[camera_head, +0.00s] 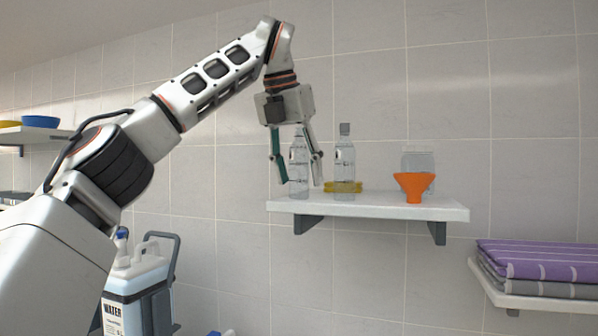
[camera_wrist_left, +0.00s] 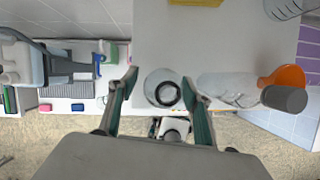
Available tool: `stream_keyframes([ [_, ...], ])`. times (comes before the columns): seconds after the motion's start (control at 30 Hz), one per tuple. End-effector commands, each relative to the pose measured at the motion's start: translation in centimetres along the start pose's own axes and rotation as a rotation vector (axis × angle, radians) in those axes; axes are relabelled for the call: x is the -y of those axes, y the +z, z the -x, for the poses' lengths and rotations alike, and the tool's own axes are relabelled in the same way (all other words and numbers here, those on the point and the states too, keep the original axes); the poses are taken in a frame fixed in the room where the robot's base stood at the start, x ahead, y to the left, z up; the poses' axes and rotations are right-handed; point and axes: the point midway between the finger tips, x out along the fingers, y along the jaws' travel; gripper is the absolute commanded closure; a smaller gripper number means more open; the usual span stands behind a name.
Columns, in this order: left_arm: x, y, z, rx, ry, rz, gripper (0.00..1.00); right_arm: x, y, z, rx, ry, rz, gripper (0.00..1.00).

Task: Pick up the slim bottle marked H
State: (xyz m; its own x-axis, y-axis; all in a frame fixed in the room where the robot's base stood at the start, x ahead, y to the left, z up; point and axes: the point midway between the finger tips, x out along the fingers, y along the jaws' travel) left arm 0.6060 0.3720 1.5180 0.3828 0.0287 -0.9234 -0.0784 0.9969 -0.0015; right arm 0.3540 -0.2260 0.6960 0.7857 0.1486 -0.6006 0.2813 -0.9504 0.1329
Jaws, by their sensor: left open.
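Two slim clear bottles stand upright on the white wall shelf (camera_head: 375,208). The left bottle (camera_head: 299,160) is between the fingers of my left gripper (camera_head: 300,172). The other bottle (camera_head: 345,158), with a grey cap, stands just right of the gripper. No letter H is readable on either. In the left wrist view my open left gripper (camera_wrist_left: 160,80) has its fingers on both sides of the first bottle (camera_wrist_left: 164,90), seen from above. The capped bottle (camera_wrist_left: 240,92) is right of the fingers there. My right gripper is in neither view.
A yellow item (camera_head: 343,187), an orange funnel (camera_head: 414,184) and a clear container (camera_head: 417,160) are on the same shelf. Folded towels (camera_head: 540,262) lie on a lower shelf at right. A water jug (camera_head: 135,278) stands at lower left.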

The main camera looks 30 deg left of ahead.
Motion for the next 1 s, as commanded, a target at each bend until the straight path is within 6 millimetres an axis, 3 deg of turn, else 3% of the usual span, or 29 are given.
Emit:
stream_keyframes([
  [0.07,0.0,0.0,0.0,0.0,0.0,0.0,0.51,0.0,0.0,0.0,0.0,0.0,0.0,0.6],
  [0.2,0.0,0.0,0.0,0.0,0.0,0.0,0.85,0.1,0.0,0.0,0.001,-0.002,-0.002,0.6],
  [0.23,0.0,0.0,0.0,0.0,0.0,0.0,0.89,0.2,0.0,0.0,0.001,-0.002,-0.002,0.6],
  [0.67,0.0,0.1,0.2,-0.001,0.001,0.0,0.89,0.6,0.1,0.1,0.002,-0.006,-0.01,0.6],
  [1.0,0.0,0.8,1.8,0.001,0.001,0.001,0.89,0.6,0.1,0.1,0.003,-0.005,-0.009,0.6],
])
